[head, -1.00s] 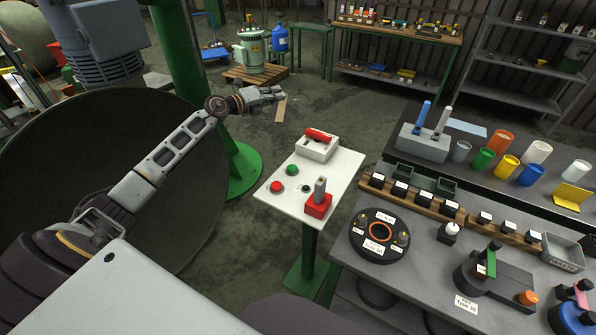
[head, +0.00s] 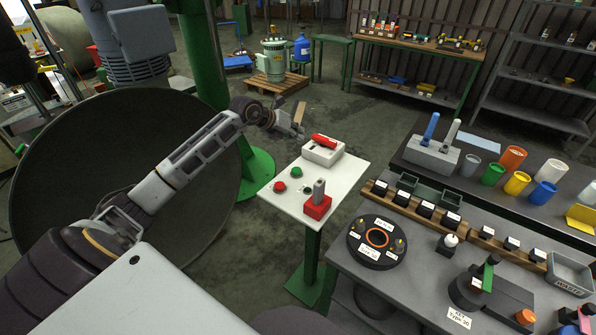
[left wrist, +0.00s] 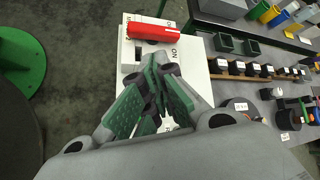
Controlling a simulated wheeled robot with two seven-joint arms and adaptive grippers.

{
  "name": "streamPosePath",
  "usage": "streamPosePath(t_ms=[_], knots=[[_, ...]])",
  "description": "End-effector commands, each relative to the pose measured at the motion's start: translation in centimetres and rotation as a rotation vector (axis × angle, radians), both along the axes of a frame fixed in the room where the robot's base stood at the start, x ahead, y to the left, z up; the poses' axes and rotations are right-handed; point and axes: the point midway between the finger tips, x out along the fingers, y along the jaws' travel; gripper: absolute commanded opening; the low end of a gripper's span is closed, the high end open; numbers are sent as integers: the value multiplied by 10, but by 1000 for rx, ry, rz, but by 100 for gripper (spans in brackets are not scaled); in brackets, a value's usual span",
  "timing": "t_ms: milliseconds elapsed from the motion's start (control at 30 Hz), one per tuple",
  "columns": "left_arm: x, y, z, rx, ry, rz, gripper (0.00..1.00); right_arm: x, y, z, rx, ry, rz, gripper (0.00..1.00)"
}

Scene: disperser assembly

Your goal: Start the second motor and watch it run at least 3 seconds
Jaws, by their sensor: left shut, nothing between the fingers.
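A white-topped control stand (head: 345,182) on a green post carries the controls. At its far end a white switch box (head: 322,158) bears a red handle (head: 325,141). In the left wrist view the red handle (left wrist: 155,32) lies across the box, with an "ON" label below its right part. Red (head: 280,187) and green (head: 296,172) buttons sit nearer, beside a red block (head: 317,207) with an upright grey lever. My left gripper (head: 299,125) is shut and empty, just left of the switch box; its fingertips (left wrist: 155,70) appear apart from the handle. My right gripper is out of view.
A grey motor (head: 135,45) stands above a large dark round vessel (head: 60,170) at left. A pale green motor (head: 275,60) sits on a pallet behind. A workbench (head: 400,275) with parts stands close at right. Open floor lies behind the stand.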

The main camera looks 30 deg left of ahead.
Motion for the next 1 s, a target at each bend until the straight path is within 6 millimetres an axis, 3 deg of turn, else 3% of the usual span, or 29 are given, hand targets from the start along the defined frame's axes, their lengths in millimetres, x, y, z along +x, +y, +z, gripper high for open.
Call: streamPosePath(t_ms=[200,767,1000], knots=[[-13,4,-15,-23,106,45,0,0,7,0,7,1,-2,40],[-13,3,-15,-46,113,65,0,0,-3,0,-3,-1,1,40],[-12,3,-25,-46,112,63,0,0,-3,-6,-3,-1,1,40]])
